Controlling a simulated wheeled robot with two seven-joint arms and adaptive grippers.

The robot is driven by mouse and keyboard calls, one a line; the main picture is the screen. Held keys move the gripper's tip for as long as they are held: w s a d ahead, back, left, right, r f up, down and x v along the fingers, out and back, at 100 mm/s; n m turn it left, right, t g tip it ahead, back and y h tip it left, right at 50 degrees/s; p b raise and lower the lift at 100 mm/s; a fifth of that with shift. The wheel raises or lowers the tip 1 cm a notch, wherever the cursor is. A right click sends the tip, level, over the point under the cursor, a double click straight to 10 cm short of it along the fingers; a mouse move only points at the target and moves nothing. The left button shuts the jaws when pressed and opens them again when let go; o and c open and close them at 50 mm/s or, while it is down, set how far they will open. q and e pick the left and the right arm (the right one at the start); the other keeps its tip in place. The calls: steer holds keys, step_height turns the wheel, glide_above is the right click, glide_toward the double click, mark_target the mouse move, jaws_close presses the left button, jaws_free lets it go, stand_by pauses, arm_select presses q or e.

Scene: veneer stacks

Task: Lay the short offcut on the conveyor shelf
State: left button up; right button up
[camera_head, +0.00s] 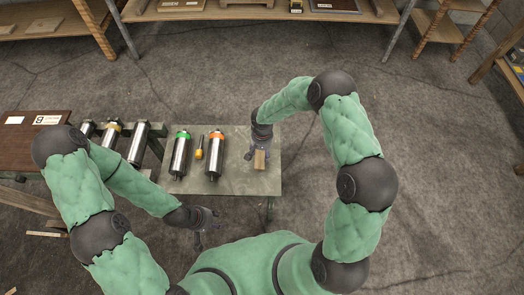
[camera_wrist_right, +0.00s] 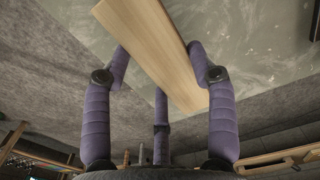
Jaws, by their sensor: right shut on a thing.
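The short offcut is a pale wooden piece (camera_head: 260,159) at the right end of a grey tabletop. In the right wrist view the offcut (camera_wrist_right: 160,50) is a flat board with visible grain, between the purple fingers. My right gripper (camera_head: 259,148) is shut on it; whether the offcut touches the tabletop I cannot tell. My left gripper (camera_head: 206,238) is in front of the tabletop's near edge, with its fingers spread and empty. Metal conveyor rollers (camera_head: 137,144) lie at the left of the grey tabletop (camera_head: 235,185), which may be the conveyor shelf.
A dark brown board (camera_head: 25,140) with white labels is at far left. A wooden shelf (camera_head: 235,14) stands at the back.

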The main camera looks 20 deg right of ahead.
steer(key=shift+f+b, duration=1)
steer(key=shift+f, duration=0.35)
stand_by(0.6)
steer(key=o, duration=1.2)
steer(key=shift+r, duration=0.1)
step_height(320, 180, up, 12)
steer(key=shift+f, duration=0.1)
